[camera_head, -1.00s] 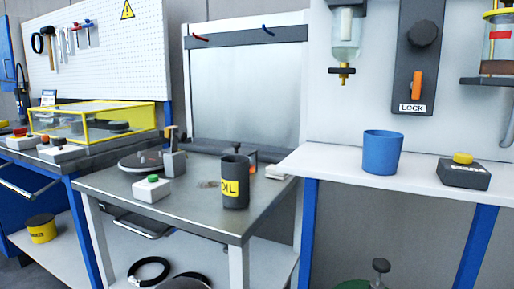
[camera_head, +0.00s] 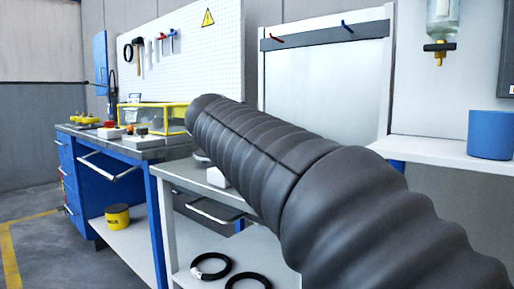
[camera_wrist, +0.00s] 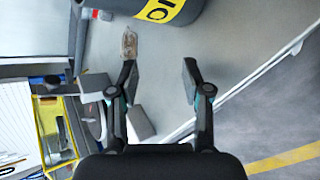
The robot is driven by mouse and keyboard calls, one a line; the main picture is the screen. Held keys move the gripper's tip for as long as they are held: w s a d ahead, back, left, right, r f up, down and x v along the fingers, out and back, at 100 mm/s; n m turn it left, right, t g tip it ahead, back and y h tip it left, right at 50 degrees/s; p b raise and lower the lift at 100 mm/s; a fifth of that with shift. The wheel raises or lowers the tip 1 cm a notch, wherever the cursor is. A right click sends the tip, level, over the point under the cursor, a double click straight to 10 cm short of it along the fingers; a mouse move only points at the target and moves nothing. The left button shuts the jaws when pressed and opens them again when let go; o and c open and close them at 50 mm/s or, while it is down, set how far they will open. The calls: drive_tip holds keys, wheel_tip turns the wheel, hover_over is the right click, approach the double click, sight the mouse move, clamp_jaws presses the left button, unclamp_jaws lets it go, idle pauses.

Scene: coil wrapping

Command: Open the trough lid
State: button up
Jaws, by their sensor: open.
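A clear box with yellow edges (camera_head: 165,117) stands on the blue workbench at the left in the head view. It looks like the trough, and its top appears closed; my arm hides its right end. A yellow-edged part, probably of the same box, shows at the left of the wrist view (camera_wrist: 47,125). My gripper (camera_wrist: 159,82) is open in the wrist view, with nothing between its fingers. It is apart from the box. In the head view my dark ribbed arm hides the gripper.
A dark can with a yellow label (camera_wrist: 165,9) is close beyond my fingers in the wrist view. Red and yellow-topped devices (camera_head: 109,131) stand on the left bench. A blue cup (camera_head: 491,135) is on the right shelf. Open floor (camera_head: 30,215) lies at the left.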

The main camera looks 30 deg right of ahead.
drive_tip(key=w+d+n+h, duration=0.1)
drive_tip(key=w+d, duration=0.1)
drive_tip(key=w+d+r+n+g+h+b, duration=0.1)
drive_tip(key=w, duration=0.1)
drive_tip(key=w+d+r+n+g+h, duration=0.1)
drive_tip(key=w+d+h, duration=0.1)
drive_tip(key=shift+w+d+n+b, duration=0.3)
drive_tip(key=shift+w+d+b, duration=0.05)
drive_tip(key=shift+w, duration=0.05)
drive_tip(key=w+d+r+n+g+h+b, duration=0.2)
drive_tip(key=w+d+n+g+h, duration=0.15)
drive_tip(key=w, duration=0.25)
drive_tip(key=shift+t+h, duration=0.25)
drive_tip(key=shift+h, duration=0.2)
drive_tip(key=d, duration=1.1)
drive_tip(key=shift+s+d+r, duration=0.2)
drive_tip(key=shift+d+r, duration=0.1)
drive_tip(key=shift+d, duration=0.05)
clamp_jaws()
